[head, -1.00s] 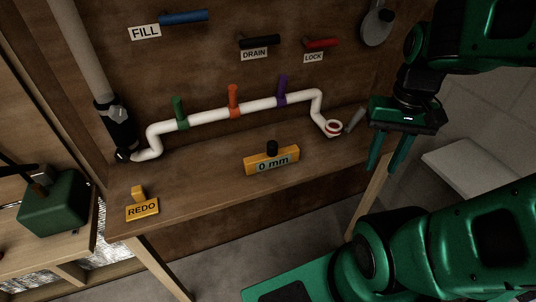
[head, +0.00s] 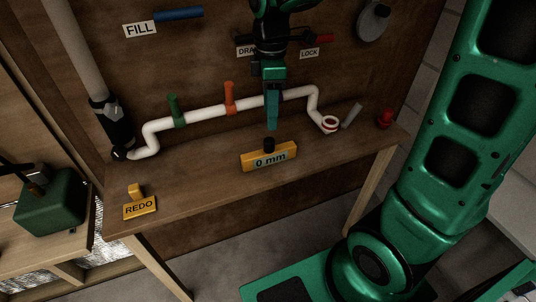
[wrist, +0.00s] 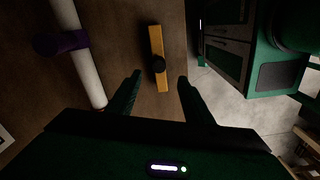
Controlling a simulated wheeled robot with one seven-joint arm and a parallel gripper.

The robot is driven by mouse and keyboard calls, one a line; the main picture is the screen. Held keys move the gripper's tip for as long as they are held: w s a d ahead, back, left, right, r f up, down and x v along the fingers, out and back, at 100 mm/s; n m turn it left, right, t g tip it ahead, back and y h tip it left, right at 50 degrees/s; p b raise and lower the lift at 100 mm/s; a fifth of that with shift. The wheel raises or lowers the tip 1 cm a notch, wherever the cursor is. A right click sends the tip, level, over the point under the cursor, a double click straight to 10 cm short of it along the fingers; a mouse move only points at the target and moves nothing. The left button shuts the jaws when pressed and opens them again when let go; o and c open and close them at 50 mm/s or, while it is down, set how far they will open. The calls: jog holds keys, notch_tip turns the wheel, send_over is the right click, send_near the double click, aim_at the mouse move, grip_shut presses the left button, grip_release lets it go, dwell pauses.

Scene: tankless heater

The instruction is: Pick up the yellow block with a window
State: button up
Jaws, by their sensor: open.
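The yellow block (head: 250,160) stands on the wooden bench near its front edge. Its window reads "0 mm" and a black knob (head: 269,144) sits on its top. In the wrist view the block (wrist: 157,45) is seen from above as a narrow yellow bar, with the knob (wrist: 158,65) on it. My gripper (head: 272,125) points down just above and behind the knob in the head view, apart from the block. In the wrist view my gripper (wrist: 160,80) is open, with its fingers spread to the two sides of the bar's near end. Nothing is between them.
A white pipe (head: 205,113) with green (head: 174,110) and orange (head: 229,97) handles runs behind the block. A grey cylinder (head: 351,115) and red object (head: 385,118) stand right. Bench around the block is clear.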

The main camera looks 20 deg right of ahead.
send_over(268, 140)
jog(key=shift+n, duration=0.4)
jog(key=f, duration=0.5)
jog(key=shift+w+a, duration=0.15)
jog(key=shift+a, duration=0.15)
jog(key=shift+d+f, duration=0.2)
jog(key=shift+f, duration=1.3)
jog(key=shift+d+f, duration=0.15)
jog(key=shift+f, duration=1.35)
grip_shut()
